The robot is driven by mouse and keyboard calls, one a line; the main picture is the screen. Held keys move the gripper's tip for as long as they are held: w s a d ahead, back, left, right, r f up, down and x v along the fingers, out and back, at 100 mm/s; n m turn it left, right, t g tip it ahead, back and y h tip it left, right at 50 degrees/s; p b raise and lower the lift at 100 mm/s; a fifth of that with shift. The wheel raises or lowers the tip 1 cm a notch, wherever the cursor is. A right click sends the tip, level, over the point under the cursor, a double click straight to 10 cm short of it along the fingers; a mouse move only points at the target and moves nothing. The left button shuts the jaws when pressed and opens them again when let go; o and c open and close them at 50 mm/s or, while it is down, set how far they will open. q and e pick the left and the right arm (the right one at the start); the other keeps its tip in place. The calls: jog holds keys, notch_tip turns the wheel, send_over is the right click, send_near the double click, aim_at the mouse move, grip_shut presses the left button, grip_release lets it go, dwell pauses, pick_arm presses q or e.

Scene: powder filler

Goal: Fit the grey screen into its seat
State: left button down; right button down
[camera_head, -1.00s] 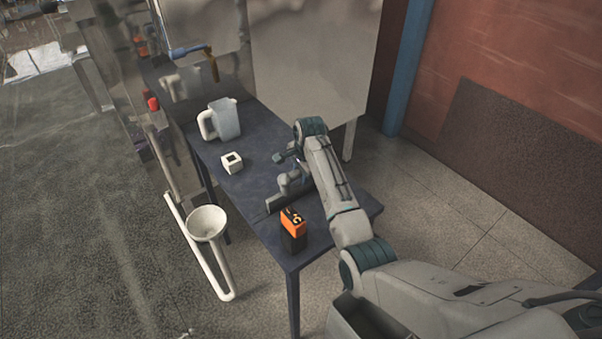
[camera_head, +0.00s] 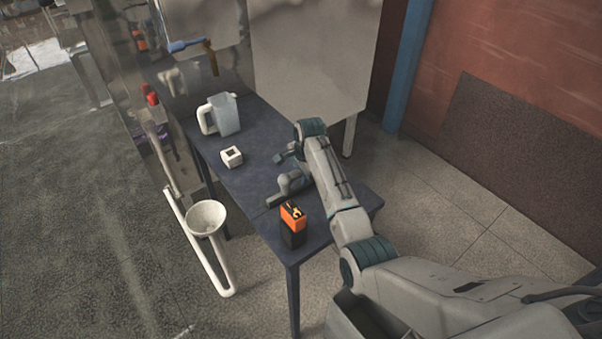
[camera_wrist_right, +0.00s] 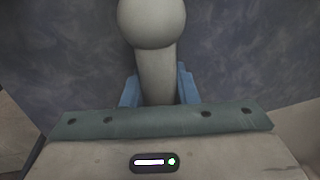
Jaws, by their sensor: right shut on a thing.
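My right gripper (camera_wrist_right: 158,87) is shut on a pale grey piece with a round knob (camera_wrist_right: 152,22). Its two blue fingers stand either side of the stem in the right wrist view. In the head view a grey piece (camera_head: 290,184) with a flat edge shows at the tabletop beside my right arm. It appears to be the grey screen, but its form is partly hidden and I cannot tell whether it touches the table. I cannot make out the screen's seat with certainty. My left gripper is not in view.
The dark table (camera_head: 245,182) bears a white jug (camera_head: 226,115), a small white cube-shaped part (camera_head: 231,156) and an orange and black battery-like block (camera_head: 293,226). A white funnel (camera_head: 206,218) on a bent pipe stands left of the table. A blue-handled tap (camera_head: 187,45) juts above the jug.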

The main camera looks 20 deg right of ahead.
jog(key=shift+f, duration=0.1)
jog(key=c, duration=1.1)
grip_release()
jog(key=shift+o, duration=0.2)
notch_tip(320, 180, up, 11)
jog(key=s+b, duration=0.2)
jog(key=b, duration=0.1)
jog(key=shift+d+f, duration=0.15)
jog(key=shift+d, duration=0.2)
